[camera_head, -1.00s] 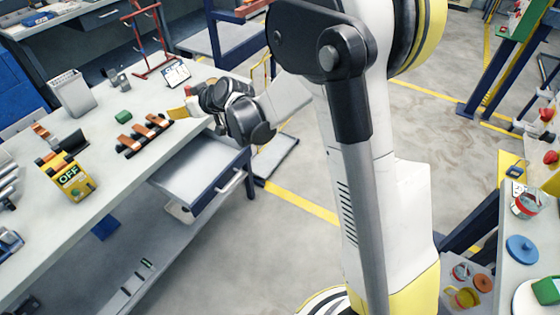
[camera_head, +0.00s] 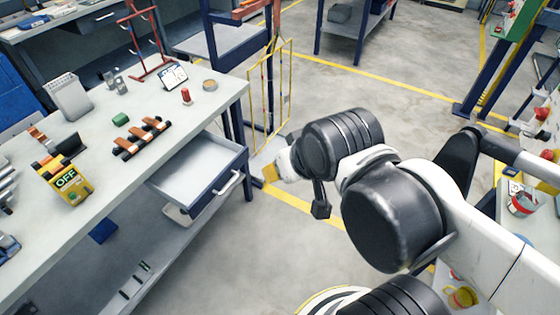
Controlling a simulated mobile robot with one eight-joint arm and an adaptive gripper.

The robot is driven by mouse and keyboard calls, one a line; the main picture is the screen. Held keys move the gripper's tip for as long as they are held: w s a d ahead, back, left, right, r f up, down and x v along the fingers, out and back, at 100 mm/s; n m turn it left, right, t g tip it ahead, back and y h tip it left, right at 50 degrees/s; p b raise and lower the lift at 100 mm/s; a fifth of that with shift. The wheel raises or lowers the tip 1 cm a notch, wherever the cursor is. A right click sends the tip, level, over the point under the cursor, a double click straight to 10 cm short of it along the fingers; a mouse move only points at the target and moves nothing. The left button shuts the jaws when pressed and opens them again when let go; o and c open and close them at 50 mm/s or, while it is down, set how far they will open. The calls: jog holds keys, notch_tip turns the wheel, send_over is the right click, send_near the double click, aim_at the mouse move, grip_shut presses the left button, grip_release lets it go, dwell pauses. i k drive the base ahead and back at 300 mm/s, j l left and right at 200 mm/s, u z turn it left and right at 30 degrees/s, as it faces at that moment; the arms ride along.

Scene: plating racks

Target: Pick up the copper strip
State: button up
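Several copper strips (camera_head: 142,137) lie side by side across black supports on the grey workbench, left of centre. Another copper-coloured piece (camera_head: 38,135) lies near the bench's left side, behind the yellow OFF box. Which one is the task's strip, I cannot tell. My gripper (camera_head: 279,167) is at the end of my arm, over the floor right of the bench and apart from the strips. A small yellow-orange part shows at its tip; I cannot tell whether it is held or part of the gripper. The fingers are not clear.
An open drawer (camera_head: 200,178) juts from the bench front. A red rack (camera_head: 146,45), a tilted display (camera_head: 174,76), a red-topped item (camera_head: 186,96) and a white bin (camera_head: 70,94) stand on the bench. A yellow wire frame (camera_head: 270,95) stands beyond its right end.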

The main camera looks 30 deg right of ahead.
aim_at(153, 121)
jog(key=i+j+u, duration=0.25)
jog(key=i+j, duration=0.5)
jog(key=i+j+u, duration=0.25)
jog(key=i+j, duration=0.35)
jog(key=i, duration=0.2)
